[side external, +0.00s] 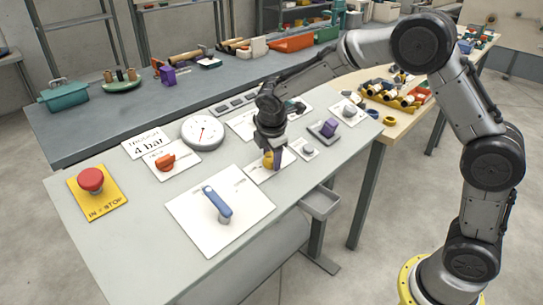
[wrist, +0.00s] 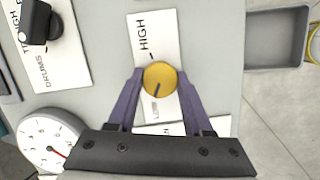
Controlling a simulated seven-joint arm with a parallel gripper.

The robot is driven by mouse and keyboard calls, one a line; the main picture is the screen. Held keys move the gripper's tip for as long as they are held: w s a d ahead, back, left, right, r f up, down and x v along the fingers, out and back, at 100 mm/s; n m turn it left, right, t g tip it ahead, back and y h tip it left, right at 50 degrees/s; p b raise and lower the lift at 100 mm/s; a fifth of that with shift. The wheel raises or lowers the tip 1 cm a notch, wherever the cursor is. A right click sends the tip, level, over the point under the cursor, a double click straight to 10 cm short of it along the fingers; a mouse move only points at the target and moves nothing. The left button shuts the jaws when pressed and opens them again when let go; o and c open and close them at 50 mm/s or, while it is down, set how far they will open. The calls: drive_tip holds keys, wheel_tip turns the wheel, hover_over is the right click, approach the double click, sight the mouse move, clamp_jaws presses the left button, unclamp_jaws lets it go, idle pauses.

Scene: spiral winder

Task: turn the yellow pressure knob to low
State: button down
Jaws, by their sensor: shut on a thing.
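The yellow pressure knob (wrist: 160,79) sits on a white label plate (wrist: 152,28) with HIGH printed toward the top of the wrist view and LOW toward the bottom. A dark pointer line on the knob points down and slightly left, toward the LOW end. My gripper (wrist: 161,74) has its two purple fingers closed on the knob's left and right sides. In the side view, my gripper (side external: 272,158) reaches down onto the knob (side external: 267,160), which is partly hidden by the fingers.
Near the knob are a blue lever (side external: 217,203), a purple block-shaped control (side external: 328,128) and a round gauge (side external: 203,132). An orange knob (side external: 165,161) and a red stop button (side external: 91,179) stand further left. A grey tray (side external: 320,203) hangs at the panel's edge.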

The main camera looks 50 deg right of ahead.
drive_tip(key=shift+r+n+t, duration=0.1)
drive_tip(key=shift+n+t, duration=0.2)
drive_tip(key=shift+n, duration=0.9)
drive_tip(key=shift+c, duration=1.5)
unclamp_jaws()
drive_tip(key=v, duration=1.3)
drive_tip(key=shift+a+r, duration=0.2)
drive_tip(key=shift+r, duration=0.15)
drive_tip(key=shift+s+d, duration=0.1)
